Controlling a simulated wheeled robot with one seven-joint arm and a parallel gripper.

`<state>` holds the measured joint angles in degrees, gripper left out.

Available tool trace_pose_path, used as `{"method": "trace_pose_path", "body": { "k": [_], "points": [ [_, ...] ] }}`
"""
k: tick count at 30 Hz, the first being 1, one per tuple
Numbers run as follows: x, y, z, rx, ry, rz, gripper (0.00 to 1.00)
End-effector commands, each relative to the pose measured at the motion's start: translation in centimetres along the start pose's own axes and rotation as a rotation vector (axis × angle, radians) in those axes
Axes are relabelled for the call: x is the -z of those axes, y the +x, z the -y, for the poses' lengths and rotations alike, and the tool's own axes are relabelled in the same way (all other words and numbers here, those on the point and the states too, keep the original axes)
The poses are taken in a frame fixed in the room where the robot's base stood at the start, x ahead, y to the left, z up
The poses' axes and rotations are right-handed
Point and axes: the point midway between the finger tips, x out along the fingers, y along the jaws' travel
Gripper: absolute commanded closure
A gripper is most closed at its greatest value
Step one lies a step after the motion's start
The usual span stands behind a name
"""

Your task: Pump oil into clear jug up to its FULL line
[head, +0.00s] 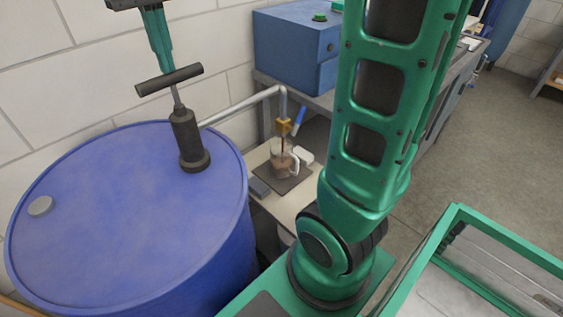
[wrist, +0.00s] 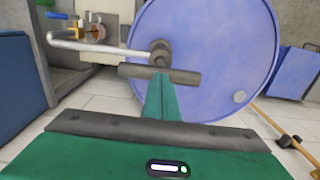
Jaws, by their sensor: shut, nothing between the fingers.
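A blue drum (head: 130,225) carries a dark hand pump (head: 186,140) with a black T-handle (head: 169,79). My gripper (head: 165,66) is shut, its green fingers pointing down at the middle of the handle; whether they touch it I cannot tell. In the wrist view the fingertips (wrist: 161,80) meet the T-handle (wrist: 180,75). A grey spout pipe (head: 245,103) ends in a brass nozzle (head: 284,127) with a blue lever (head: 299,118). The clear jug (head: 284,163) stands upright below it, holding brown oil. A thin dark line shows under the nozzle. The FULL line is too small to read.
The jug stands on a dark pad (head: 290,183) on a small pale table (head: 262,155). A blue box (head: 295,48) with a green button sits on a bench behind. The drum top has a grey cap (head: 40,206). A wall runs behind the drum; open floor lies right.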

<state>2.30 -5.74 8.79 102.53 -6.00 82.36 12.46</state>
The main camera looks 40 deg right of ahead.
Motion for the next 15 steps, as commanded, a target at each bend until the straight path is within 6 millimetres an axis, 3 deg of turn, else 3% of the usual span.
{"method": "trace_pose_path", "body": {
  "k": [10, 15],
  "points": [
    [-0.1, 1.6, 0.0, 0.0, -0.001, 0.004, 1.0],
    [0.0, 1.0, 0.0, 0.0, -0.002, 0.002, 1.0]
  ]
}}
